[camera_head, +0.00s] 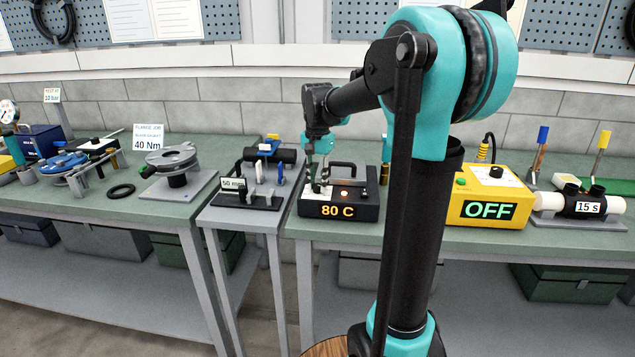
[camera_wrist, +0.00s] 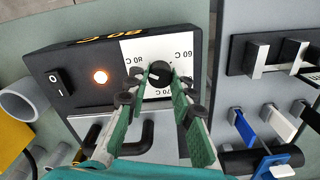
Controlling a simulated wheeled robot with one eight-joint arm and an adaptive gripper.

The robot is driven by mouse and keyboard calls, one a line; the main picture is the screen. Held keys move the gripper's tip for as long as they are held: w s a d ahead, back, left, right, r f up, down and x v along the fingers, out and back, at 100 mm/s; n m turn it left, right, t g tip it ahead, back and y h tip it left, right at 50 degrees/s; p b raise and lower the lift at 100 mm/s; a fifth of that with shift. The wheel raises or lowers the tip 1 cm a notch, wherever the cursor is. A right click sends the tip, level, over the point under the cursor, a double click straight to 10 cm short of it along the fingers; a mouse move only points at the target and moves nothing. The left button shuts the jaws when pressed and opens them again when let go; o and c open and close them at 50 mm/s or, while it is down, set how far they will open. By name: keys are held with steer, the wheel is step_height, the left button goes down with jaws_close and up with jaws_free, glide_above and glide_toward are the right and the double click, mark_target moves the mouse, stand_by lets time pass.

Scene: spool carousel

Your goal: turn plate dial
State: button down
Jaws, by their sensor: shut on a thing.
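My gripper (camera_wrist: 158,88) is shut on the dial, with a green-padded finger on each side. In the head view my gripper (camera_head: 321,187) reaches down onto the box top and hides the dial. The white mark seems to point toward the 80 C side.
A lit orange lamp (camera_wrist: 100,77) and a rocker switch (camera_wrist: 60,81) are beside the scale plate. A yellow box reading OFF (camera_head: 487,201) stands to the right.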

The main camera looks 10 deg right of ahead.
mark_target(318, 185)
stand_by(0.3)
steer(key=c, duration=1.3)
jaws_free()
step_height(318, 185, up, 12)
